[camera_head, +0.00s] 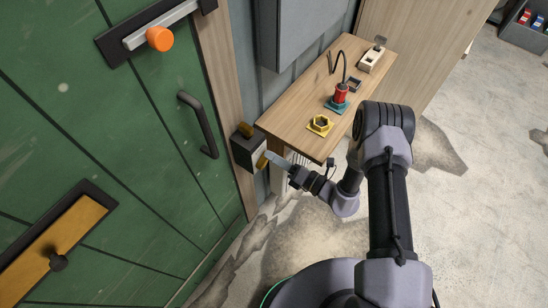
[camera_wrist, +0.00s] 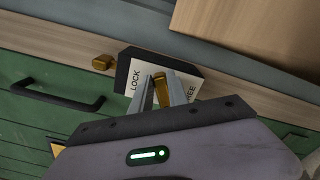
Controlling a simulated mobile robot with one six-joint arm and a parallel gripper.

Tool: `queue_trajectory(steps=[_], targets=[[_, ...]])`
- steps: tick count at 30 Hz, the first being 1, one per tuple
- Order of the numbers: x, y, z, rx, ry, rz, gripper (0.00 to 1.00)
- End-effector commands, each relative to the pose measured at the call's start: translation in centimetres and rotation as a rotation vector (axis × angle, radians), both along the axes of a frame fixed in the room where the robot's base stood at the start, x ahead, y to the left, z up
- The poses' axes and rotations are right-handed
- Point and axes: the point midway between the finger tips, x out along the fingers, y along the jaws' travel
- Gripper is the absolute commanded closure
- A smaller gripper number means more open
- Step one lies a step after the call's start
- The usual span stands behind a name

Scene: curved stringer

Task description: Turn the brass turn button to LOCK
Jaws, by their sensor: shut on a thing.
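The brass turn button (camera_wrist: 163,84) sits on a dark box with a white label plate (camera_wrist: 143,68). LOCK reads on the plate's left and FREE, partly covered, on its right. The button shows between the two words; its exact angle is partly hidden by my fingers. My gripper (camera_wrist: 161,92) is shut on the button, one finger on each side. In the head view, the dark box (camera_head: 244,153) is on the door frame beside the green door, with the button (camera_head: 262,161) at the tips of my gripper (camera_head: 268,158).
A second brass piece (camera_head: 245,129) sits by the box's top. The green door (camera_head: 130,140) has a black handle (camera_head: 198,124) and an orange knob (camera_head: 159,39). A wooden bench (camera_head: 300,104) with a yellow fixture (camera_head: 320,125) and red tool (camera_head: 341,93) stands close to my arm.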

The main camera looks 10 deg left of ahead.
Motion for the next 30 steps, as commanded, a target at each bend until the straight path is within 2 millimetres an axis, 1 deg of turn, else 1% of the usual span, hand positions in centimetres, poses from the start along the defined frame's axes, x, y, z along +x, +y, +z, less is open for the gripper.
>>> queue_trajectory(steps=[6,19,20,21,23,30], targets=[[0.0,-0.02,-0.14,0.015,0.039,0.0,1.0],[0.0,-0.03,-0.15,0.017,0.046,0.0,1.0],[0.0,-0.03,-0.15,0.017,0.046,0.0,0.78],[0.01,-0.03,-0.15,0.017,0.046,0.0,0.7],[0.01,-0.03,-0.14,0.017,0.046,0.0,0.58],[0.03,-0.02,-0.13,0.018,0.044,0.0,0.58]])
